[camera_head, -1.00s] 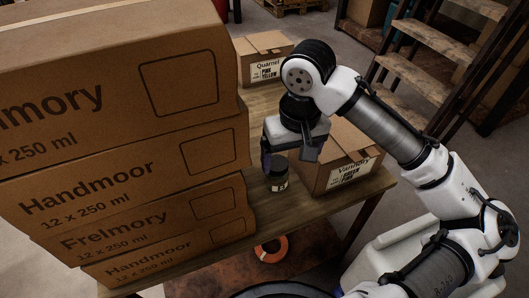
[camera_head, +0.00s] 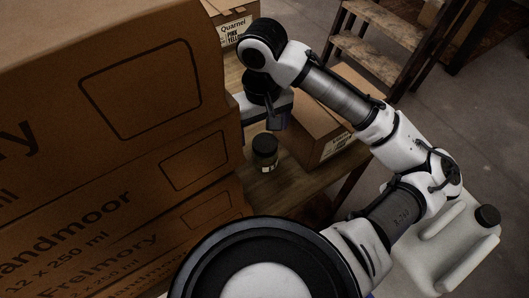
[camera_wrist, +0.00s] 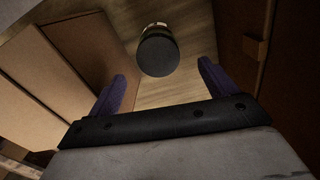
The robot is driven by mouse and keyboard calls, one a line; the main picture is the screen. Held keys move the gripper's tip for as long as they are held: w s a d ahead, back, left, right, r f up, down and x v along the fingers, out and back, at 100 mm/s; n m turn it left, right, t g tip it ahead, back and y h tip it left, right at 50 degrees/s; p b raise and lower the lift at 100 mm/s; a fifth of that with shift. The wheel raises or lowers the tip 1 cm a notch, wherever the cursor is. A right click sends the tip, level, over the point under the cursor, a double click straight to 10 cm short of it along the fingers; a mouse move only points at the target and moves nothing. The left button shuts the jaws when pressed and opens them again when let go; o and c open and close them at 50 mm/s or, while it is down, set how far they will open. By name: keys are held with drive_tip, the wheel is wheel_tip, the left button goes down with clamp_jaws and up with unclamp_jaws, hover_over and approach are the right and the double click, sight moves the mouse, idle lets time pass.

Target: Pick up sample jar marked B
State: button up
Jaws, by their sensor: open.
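A small dark jar with a black lid and a pale label (camera_head: 264,152) stands upright on the wooden table, between stacked cartons and an open-floor-side box. No letter can be read on it. In the wrist view the jar (camera_wrist: 158,54) shows lid-first, beyond and between the fingertips. My gripper (camera_head: 264,125) is open and empty, behind and above the jar in the head view, apart from it.
A tall stack of cartons (camera_head: 120,120) stands close on the left. A box (camera_head: 330,135) stands close on the right, leaving a narrow strip of table. Another labelled box (camera_head: 231,25) stands at the back. A white canister (camera_head: 450,240) is at lower right.

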sight(264, 141)
drive_tip(key=f, duration=0.6)
drive_tip(key=shift+s+d+f+b, duration=0.15)
drive_tip(key=shift+s+f+b, duration=0.05)
drive_tip(key=shift+f+b, duration=0.15)
drive_tip(key=shift+r, duration=0.1)
drive_tip(key=c, duration=1.1)
drive_tip(key=shift+r, duration=0.1)
